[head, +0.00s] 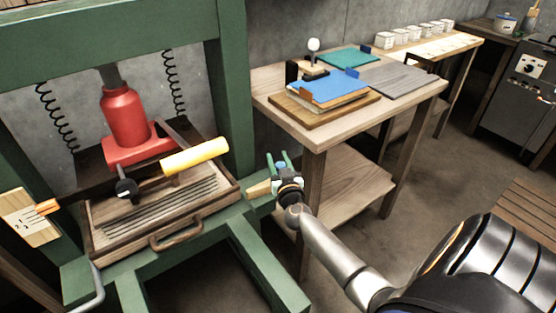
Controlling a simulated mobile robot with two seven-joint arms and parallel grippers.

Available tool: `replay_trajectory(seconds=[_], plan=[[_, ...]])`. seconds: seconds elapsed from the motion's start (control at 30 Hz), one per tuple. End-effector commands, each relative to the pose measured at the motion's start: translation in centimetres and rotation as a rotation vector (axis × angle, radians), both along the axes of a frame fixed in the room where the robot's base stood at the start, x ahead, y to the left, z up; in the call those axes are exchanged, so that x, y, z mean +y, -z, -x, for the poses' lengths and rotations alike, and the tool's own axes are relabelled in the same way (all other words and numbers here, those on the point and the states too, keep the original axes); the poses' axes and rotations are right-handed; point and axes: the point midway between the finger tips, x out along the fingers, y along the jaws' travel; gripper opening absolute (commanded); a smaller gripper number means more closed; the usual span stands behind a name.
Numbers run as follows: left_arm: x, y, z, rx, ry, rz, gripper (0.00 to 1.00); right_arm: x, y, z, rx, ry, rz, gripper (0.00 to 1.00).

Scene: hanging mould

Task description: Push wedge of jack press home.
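The jack press has a green frame (232,95) with a red jack (126,115) in its middle. A pale wooden wedge (258,190) sits at the right side of the frame, on the lower green beam. My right gripper (278,160) is just right of the wedge, its green fingers parted and pointing up and away. The wedge's right end meets the gripper's body in the picture; whether they touch I cannot tell. A small blue part shows by the fingers. My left gripper is not in view.
A wooden tray (172,240) with a handle lies under the jack, and a yellow roller (194,156) sits above it. A wooden table (270,85) with boards and sheets stands right of the press, close behind my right gripper. Bare floor lies right of that table.

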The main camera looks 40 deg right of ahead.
Motion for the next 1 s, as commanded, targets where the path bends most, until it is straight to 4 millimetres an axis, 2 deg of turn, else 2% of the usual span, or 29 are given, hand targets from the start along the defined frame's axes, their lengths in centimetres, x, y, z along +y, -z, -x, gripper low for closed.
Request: replay_trajectory(seconds=[0.03, 0.33, 1.0], plan=[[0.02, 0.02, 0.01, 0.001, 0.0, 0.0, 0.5, 0.01, 0.02, 0.02, 0.0, 0.0, 0.0, 0.35], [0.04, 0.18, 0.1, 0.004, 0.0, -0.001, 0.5, 0.01, 0.04, 0.03, 0.001, 0.0, 0.0, 0.01], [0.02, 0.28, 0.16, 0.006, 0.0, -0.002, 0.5, 0.04, 0.09, 0.05, 0.002, 0.0, -0.001, 0.0]])
